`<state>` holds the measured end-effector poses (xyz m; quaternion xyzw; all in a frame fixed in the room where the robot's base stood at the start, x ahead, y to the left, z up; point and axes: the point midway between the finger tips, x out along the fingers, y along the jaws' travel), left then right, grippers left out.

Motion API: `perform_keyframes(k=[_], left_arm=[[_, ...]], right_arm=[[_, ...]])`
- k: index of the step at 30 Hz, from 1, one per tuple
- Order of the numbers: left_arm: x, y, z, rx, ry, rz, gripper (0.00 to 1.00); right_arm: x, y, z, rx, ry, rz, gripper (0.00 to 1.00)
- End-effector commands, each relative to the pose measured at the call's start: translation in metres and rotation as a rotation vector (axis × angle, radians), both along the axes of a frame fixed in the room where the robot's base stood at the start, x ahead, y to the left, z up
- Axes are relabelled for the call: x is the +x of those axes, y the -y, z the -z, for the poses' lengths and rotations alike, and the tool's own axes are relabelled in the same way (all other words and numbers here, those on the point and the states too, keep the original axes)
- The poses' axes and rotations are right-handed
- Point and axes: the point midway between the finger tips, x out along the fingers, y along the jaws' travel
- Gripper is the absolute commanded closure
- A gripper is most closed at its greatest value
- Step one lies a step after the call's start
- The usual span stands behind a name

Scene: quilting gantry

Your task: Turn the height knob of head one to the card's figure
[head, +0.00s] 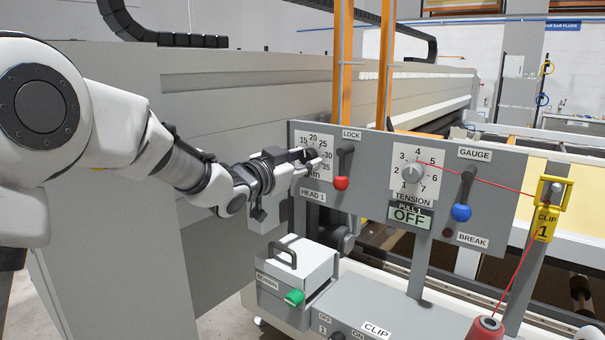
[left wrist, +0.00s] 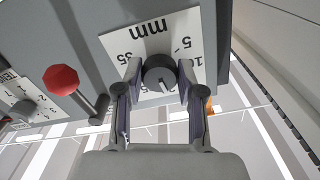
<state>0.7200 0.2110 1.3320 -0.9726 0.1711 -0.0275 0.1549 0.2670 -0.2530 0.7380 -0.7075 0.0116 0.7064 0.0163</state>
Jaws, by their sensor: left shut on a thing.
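The height knob of head one is a dark round knob (left wrist: 160,70) on a white mm dial (left wrist: 190,22), which also shows on the grey panel in the head view (head: 313,134), above the HEAD 1 label (head: 313,196). My left gripper (left wrist: 159,78) has its two fingers on either side of the knob and is shut on it; it shows in the head view (head: 312,160). Figures from 15 to 35 are legible on the dial in the head view. The knob's setting is hard to read behind the fingers. I see no card with a figure. My right gripper is out of view.
A red-ended LOCK lever (head: 342,168) is just right of the dial. Further right are the TENSION knob (head: 413,173), an OFF display (head: 409,214), a blue-ended lever (head: 463,207) and a yellow clip (head: 549,208) with red thread. A box with a handle (head: 300,262) stands below.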

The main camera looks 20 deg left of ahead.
Motion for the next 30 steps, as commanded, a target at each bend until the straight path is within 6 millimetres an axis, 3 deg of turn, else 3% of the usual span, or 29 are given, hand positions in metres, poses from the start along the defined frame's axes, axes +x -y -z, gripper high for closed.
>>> perform_keyframes(k=[15, 30], left_arm=[[0.0, -0.002, -0.002, 0.451, 0.176, -0.004, 0.97], [0.0, -0.002, -0.006, 0.734, 0.277, -0.005, 0.97]], right_arm=[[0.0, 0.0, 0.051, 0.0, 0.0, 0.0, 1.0], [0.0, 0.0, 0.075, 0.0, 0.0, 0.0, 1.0]])
